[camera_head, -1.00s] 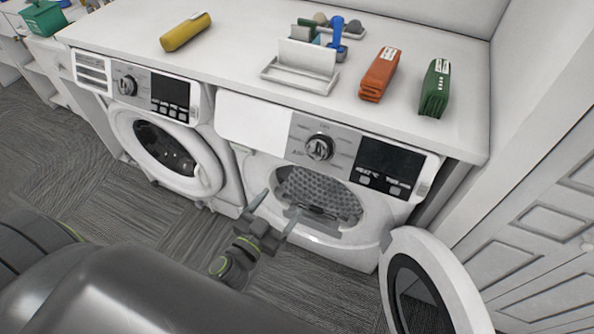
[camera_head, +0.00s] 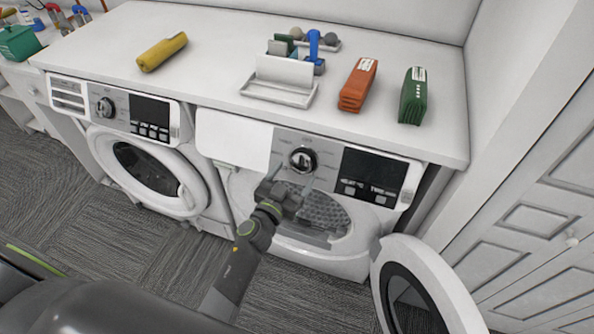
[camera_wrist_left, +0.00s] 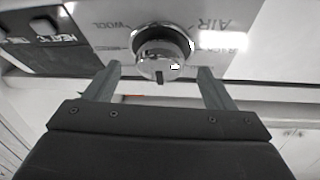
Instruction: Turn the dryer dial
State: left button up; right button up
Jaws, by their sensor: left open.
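The dryer (camera_head: 222,126) is the right-hand machine, with its round door (camera_head: 425,290) swung open to the right. Its silver dial (camera_head: 303,159) sits on the front panel, left of a dark display (camera_head: 374,172). My left gripper (camera_head: 290,180) is open and empty, just below the dial in the head view. In the left wrist view the dial (camera_wrist_left: 161,53) lies ahead, between and beyond the two fingertips (camera_wrist_left: 158,68). I see no clear contact with it. My right gripper is not in view.
A washer (camera_head: 150,175) with a shut door stands on the left. The white counter (camera_head: 215,60) above holds a yellow item (camera_head: 162,51), a white tray (camera_head: 280,94), an orange pack (camera_head: 358,85) and a green pack (camera_head: 413,96). Panelled cabinet doors (camera_head: 530,215) stand at right.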

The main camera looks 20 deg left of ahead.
aim_at(301, 163)
pick_arm(q)
jog(key=shift+w+d, duration=0.2)
jog(key=shift+w, duration=1.15)
jog(key=c, duration=1)
